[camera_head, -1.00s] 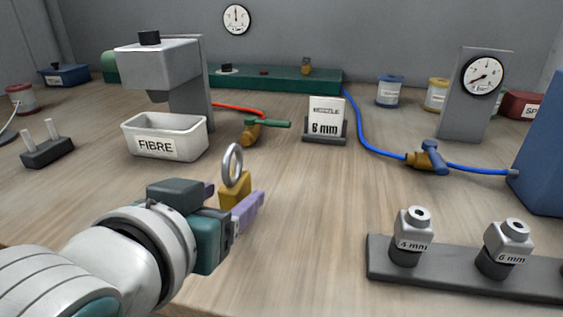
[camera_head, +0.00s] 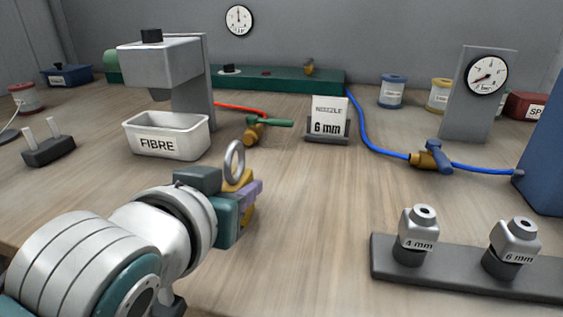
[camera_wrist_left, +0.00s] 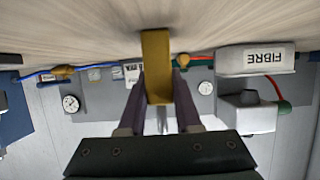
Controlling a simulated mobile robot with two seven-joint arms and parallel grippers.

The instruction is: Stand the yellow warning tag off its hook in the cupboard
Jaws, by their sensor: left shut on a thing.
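The yellow warning tag (camera_head: 241,181) has a grey ring (camera_head: 234,160) on top and stands roughly upright above the wooden table. My left gripper (camera_head: 246,192) is shut on it, and its jaws hide most of the tag in the head view. In the left wrist view, the tag (camera_wrist_left: 157,58) sits between the two purple fingers of the gripper (camera_wrist_left: 159,88). I cannot make out a cupboard or a hook for the tag in these views. My right gripper is not in view.
A white FIBRE bin (camera_head: 190,140) stands beyond the gripper under a grey dispenser (camera_head: 165,65). A nozzle card (camera_head: 328,117), a blue hose (camera_head: 365,138) and a nozzle rack (camera_head: 460,279) lie to the right. The table's middle is clear.

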